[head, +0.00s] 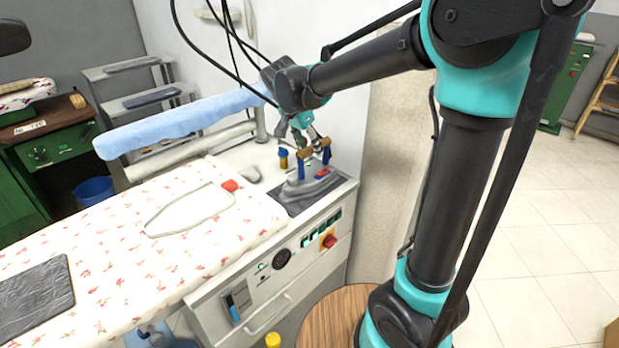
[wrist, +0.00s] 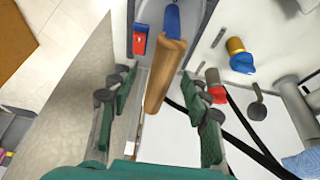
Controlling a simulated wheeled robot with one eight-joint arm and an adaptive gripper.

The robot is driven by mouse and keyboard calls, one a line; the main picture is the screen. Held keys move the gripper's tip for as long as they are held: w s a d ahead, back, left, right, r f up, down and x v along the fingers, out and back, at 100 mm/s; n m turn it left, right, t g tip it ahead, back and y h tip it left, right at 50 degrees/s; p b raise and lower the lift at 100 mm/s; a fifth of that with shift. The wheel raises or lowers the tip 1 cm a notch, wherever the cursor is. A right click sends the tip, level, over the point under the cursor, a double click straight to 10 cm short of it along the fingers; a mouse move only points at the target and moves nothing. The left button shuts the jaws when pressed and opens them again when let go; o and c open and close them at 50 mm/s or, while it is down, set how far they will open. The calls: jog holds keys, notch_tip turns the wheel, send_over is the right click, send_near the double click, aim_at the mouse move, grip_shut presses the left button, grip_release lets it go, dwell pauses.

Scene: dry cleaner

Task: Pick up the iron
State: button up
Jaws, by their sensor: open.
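The iron (head: 303,188) stands on a dark pad (head: 335,186) at the right end of the ironing table. It has a grey body, blue handle posts, a red part and a brown wooden handle (head: 316,150). My gripper (head: 312,141) is over the handle, fingers pointing down. In the wrist view my gripper (wrist: 160,88) is open, and the wooden handle (wrist: 170,65) runs between the two green-padded fingers with a gap on each side. No grip on the handle is seen. Part of the iron's body is out of the wrist view.
A floral ironing table (head: 110,270) extends left, bearing a pale iron-shaped flat piece (head: 190,208). A yellow-and-blue fitting (head: 283,158) stands close left of the iron. A blue padded arm (head: 180,122) lies behind. Dark cables (head: 230,50) hang nearby. A round wooden stool top (head: 335,318) is in front.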

send_over(313, 171)
jog(key=shift+a+f, duration=0.1)
jog(key=shift+f, duration=2.35)
grip_shut()
